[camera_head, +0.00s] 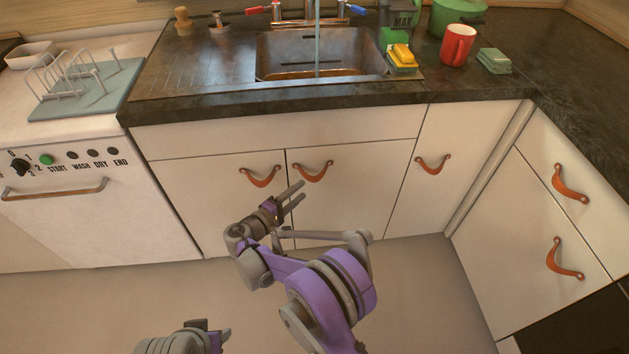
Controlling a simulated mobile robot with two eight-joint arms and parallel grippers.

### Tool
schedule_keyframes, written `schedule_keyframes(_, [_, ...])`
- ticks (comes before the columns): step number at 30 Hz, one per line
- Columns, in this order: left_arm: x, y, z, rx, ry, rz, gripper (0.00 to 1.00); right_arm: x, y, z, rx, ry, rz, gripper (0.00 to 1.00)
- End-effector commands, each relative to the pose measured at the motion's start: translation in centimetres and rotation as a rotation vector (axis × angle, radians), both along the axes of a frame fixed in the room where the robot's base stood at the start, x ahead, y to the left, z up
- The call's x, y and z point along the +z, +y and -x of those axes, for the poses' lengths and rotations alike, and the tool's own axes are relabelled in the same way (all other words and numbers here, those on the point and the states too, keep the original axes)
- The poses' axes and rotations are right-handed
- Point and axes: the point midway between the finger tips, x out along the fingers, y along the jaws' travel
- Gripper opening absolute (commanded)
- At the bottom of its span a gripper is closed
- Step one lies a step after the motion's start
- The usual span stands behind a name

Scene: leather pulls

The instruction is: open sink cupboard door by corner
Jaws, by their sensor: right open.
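The sink cupboard has two cream doors below the sink. The left door (205,205) and the right door (365,185) both look flush and shut, each with a brown leather pull near its upper inner corner. The left pull (260,178) and the right pull (313,172) hang either side of the gap. My right gripper (300,191) is open and empty, its fingers pointing up and right just below the right pull. I cannot tell whether it touches the door. My right arm hides the lower part of the doors. My left gripper is not in view.
A white dishwasher (95,215) stands at left. Another cupboard door (450,170) and drawers with pulls (572,185) stand at right. The dark worktop (210,100) carries a red mug (457,46) and other items. The floor (420,290) before the doors is clear.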

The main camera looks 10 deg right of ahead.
Motion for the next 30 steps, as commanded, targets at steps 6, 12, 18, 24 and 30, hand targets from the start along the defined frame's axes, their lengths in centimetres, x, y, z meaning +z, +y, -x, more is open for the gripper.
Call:
schedule_keyframes(6, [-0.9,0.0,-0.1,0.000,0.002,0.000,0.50,-0.7,-3.2,-3.1,-0.003,0.001,0.000,0.47])
schedule_keyframes(12, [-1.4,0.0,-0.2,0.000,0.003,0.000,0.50,-1.1,-5.1,-4.9,-0.002,0.001,-0.001,0.47])
schedule_keyframes(18, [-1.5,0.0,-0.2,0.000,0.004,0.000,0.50,-1.1,-5.7,-5.5,0.000,0.001,-0.001,0.47])
schedule_keyframes(24, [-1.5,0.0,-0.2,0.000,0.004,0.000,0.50,-1.1,-5.7,-5.5,0.000,0.001,-0.001,0.47])
schedule_keyframes(30, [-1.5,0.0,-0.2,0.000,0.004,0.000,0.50,-1.1,-5.7,-5.5,0.000,0.001,-0.001,0.15])
